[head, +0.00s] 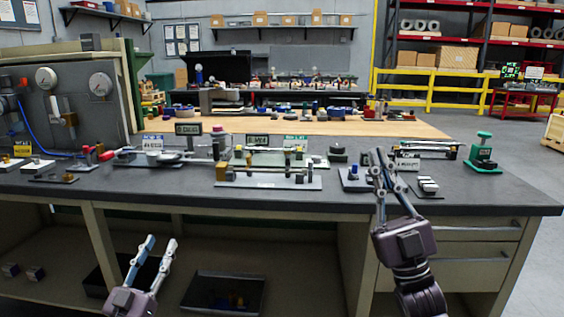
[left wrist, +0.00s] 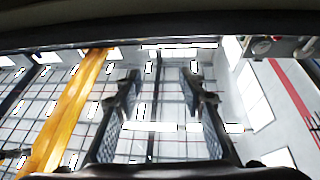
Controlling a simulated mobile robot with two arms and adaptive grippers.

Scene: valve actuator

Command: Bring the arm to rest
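My left gripper (head: 161,240) is in front of the workbench, below the level of its top. Its two fingers point up and stand apart with nothing between them. In the left wrist view the same gripper (left wrist: 160,76) shows spread, empty fingers against a bright ceiling. My right gripper (head: 383,154) is at the bench's right part, its fingers reaching up in front of the small fixtures there. Its fingertips lie close together against the clutter, so I cannot tell whether they touch. I see no object held in it.
The dark workbench top (head: 480,198) carries several small fixtures, including a plate with a horizontal rod (head: 265,180) and a green press-like device (head: 484,152). A dark bin (head: 222,290) stands on the lower shelf. Drawers (head: 470,263) are at the right.

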